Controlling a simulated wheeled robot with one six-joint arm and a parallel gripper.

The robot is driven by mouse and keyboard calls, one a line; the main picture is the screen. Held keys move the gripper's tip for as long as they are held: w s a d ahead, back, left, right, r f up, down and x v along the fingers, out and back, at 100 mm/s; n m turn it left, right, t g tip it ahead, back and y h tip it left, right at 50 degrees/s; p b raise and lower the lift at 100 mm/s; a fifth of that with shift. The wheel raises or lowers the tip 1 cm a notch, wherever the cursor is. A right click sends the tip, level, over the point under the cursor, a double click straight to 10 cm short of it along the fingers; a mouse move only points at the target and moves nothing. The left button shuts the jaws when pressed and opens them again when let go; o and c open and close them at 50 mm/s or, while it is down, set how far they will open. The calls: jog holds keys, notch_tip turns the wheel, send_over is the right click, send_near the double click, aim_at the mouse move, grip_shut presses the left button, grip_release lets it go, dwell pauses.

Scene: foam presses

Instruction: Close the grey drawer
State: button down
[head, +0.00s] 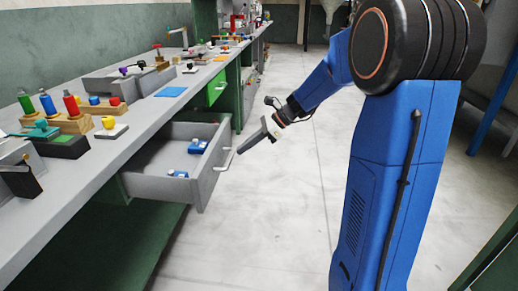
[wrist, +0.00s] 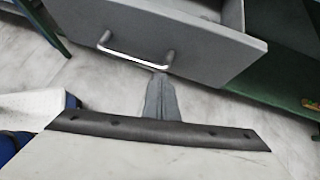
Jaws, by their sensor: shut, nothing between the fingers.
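The grey drawer (head: 168,188) stands pulled out from under the long workbench in the head view, with blue items lying inside it. Its front panel and bar handle (head: 225,160) face right, toward my gripper. My gripper (head: 242,151) is shut and empty, with its tips close to the handle. In the wrist view the drawer front (wrist: 215,55) fills the top, with the metal handle (wrist: 135,50) across it. The shut fingers of my gripper (wrist: 160,80) point at the drawer front near the right end of the handle. I cannot tell whether they touch it.
The workbench top (head: 95,165) carries bottles, wooden blocks and small tools. A green drawer (head: 215,88) sits farther back along the bench and appears slightly out. The pale floor (head: 290,200) right of the drawer is clear. A green panel edge (head: 490,255) stands at the lower right.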

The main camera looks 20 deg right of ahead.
jog(key=w+a, duration=0.3)
jog(key=a, duration=0.3)
jog(key=w+a, duration=0.4)
jog(key=a, duration=0.2)
jog(key=w+a, duration=0.3)
jog(key=a, duration=0.3)
jog(key=shift+w+a, duration=0.35)
jog(key=shift+w+a+r, duration=0.1)
jog(key=shift+w+a, duration=0.25)
jog(key=shift+a, duration=0.1)
